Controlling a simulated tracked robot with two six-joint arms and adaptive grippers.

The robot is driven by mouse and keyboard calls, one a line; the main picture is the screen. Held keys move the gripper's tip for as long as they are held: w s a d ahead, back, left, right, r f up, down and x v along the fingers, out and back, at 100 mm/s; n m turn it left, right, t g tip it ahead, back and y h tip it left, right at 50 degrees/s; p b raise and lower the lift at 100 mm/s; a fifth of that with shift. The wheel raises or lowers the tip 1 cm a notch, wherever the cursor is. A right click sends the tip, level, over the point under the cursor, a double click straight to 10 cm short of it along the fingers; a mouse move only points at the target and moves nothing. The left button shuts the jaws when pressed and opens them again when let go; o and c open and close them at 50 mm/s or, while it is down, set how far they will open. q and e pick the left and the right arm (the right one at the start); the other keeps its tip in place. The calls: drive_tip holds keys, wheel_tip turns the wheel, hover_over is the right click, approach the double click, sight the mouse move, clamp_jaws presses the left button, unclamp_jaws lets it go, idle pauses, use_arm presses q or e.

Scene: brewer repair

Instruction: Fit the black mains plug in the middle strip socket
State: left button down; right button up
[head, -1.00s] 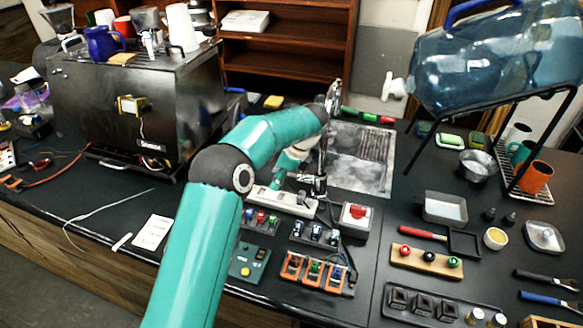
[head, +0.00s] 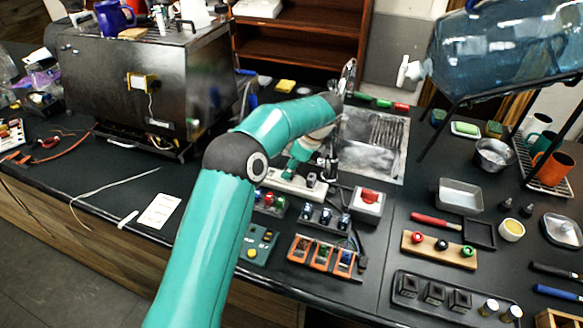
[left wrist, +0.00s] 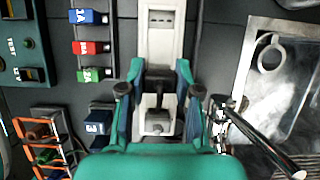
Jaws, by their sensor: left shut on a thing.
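The white power strip (head: 285,184) lies on the black counter beneath my left gripper (head: 303,160); my arm hides part of it. In the left wrist view the strip (left wrist: 160,42) runs up the middle, with a slotted socket at its top end. My left gripper (left wrist: 158,88) is shut on the black mains plug (left wrist: 158,80), one teal finger on each side. The plug is over the strip, in line with its length. I cannot tell whether its pins are in a socket or above one. My right gripper is not in view.
A red-button box (head: 368,201) stands right of the strip. Blue, red and green labelled switches (left wrist: 88,47) lie left of it in the wrist view. A metal drip tray (head: 372,145) lies behind, and orange-framed switches (head: 322,256) in front.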

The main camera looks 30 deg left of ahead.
use_arm(q)
drive_tip(key=shift+f+p, duration=0.1)
drive_tip(key=shift+p, duration=0.25)
idle(0.6)
drive_tip(key=shift+f, duration=0.6)
idle(1.2)
drive_tip(key=shift+f+p, duration=0.1)
drive_tip(key=shift+p, duration=0.3)
idle(0.4)
drive_tip(key=c, duration=0.7)
unclamp_jaws()
drive_tip(key=shift+c, duration=0.2)
drive_tip(key=v, duration=1.1)
drive_tip(key=shift+d+r, duration=0.25)
drive_tip(key=shift+r, duration=0.1)
